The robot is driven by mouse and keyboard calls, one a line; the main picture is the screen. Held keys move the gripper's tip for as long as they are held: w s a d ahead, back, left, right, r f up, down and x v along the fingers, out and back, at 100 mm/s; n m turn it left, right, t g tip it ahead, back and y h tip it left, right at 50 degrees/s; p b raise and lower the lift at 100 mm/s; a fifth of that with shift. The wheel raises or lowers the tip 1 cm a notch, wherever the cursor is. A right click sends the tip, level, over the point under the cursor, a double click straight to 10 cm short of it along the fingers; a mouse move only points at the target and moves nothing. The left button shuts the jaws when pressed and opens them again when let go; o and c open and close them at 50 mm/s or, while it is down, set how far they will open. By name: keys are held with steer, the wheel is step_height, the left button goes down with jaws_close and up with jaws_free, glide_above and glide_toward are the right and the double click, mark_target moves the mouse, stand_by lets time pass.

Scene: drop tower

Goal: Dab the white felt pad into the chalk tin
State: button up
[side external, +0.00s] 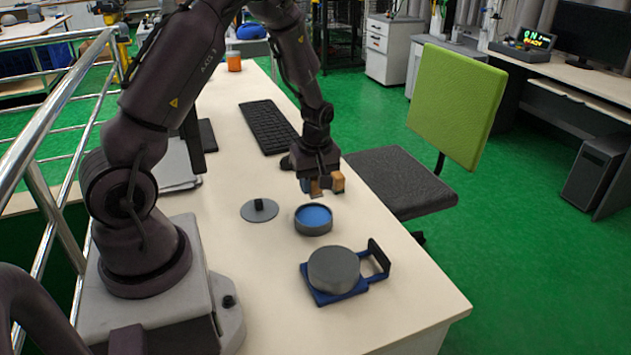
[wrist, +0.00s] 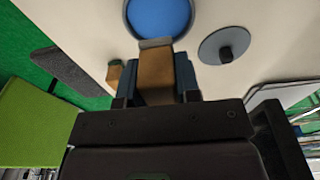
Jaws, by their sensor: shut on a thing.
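My gripper (side external: 319,180) is shut on a brown block (wrist: 157,75) with a pale greyish-white pad (wrist: 155,43) at its far end. The pad end points down, close to the open round tin (side external: 313,228) with a dark rim and blue filling (side external: 314,215). In the wrist view the pad's edge overlaps the near rim of the tin (wrist: 127,14). I cannot tell whether the pad touches the tin. The tin's grey lid (side external: 259,211), with a dark knob, lies beside it on the table.
A second wooden block (side external: 338,182) with a green end (wrist: 115,63) is close beside my gripper. A grey round container (side external: 334,270) sits on a blue handled tray (side external: 318,296) towards the table's front. A keyboard (side external: 267,127) lies behind. The front right tabletop is clear.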

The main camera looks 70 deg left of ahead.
mark_target(313, 215)
steer(key=shift+f, duration=2.8)
steer(key=shift+f, duration=0.6)
steer(key=shift+r, duration=0.1)
steer(key=shift+r, duration=3.45)
